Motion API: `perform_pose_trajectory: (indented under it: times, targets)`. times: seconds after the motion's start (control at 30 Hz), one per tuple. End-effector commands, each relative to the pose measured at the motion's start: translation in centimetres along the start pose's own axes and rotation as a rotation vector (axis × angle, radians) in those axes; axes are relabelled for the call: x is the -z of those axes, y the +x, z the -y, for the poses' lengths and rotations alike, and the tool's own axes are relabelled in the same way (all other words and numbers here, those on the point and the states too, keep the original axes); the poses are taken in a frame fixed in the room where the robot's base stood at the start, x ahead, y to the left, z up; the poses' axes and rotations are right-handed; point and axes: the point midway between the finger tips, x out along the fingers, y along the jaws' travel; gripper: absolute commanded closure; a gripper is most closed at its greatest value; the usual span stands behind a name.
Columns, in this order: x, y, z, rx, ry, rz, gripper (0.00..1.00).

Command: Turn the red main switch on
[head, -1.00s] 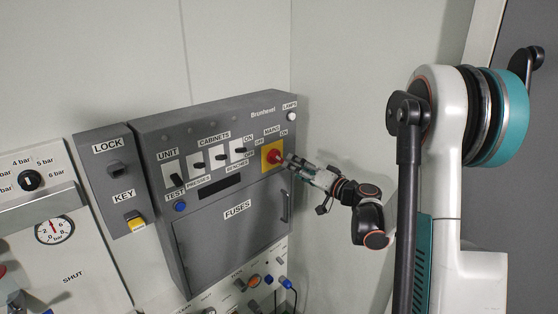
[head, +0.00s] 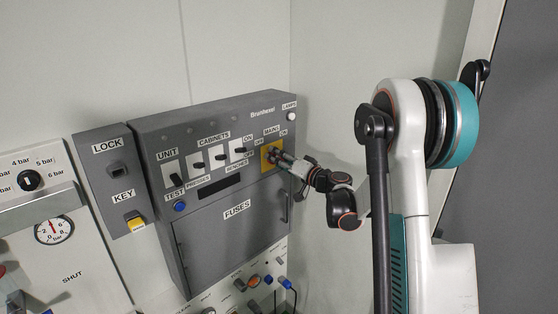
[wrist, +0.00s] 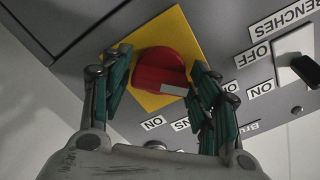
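The red main switch (wrist: 160,72) is a rotary knob on a yellow square plate (wrist: 188,38). A white mark shows on its lower right edge in the wrist view. In the head view the yellow plate (head: 266,163) is at the panel's upper right, and my gripper (head: 280,158) covers most of the knob. In the wrist view my gripper (wrist: 160,66) has its green-padded fingers apart, one on each side of the knob. The left finger shows a small gap to the knob; the right finger is very close, and contact cannot be told.
The grey panel (head: 145,140) also carries several black cabinet switches left of the main switch. A fuses door with a handle (head: 284,207) is below. A side wall (head: 340,100) stands right of the panel.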

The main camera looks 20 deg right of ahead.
Motion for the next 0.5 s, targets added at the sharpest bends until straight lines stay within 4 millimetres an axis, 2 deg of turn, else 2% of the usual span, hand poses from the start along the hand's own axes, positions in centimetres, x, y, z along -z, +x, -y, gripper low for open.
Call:
perform_pose_trajectory:
  times: [0.03, 0.1, 0.5]
  targets:
    - [0.00, -0.01, 0.00, 0.000, 0.000, 0.000, 0.65]
    - [0.01, -0.01, 0.00, 0.000, 0.000, 0.000, 0.78]
    - [-0.04, -0.01, -0.08, 0.000, 0.046, 0.000, 0.78]
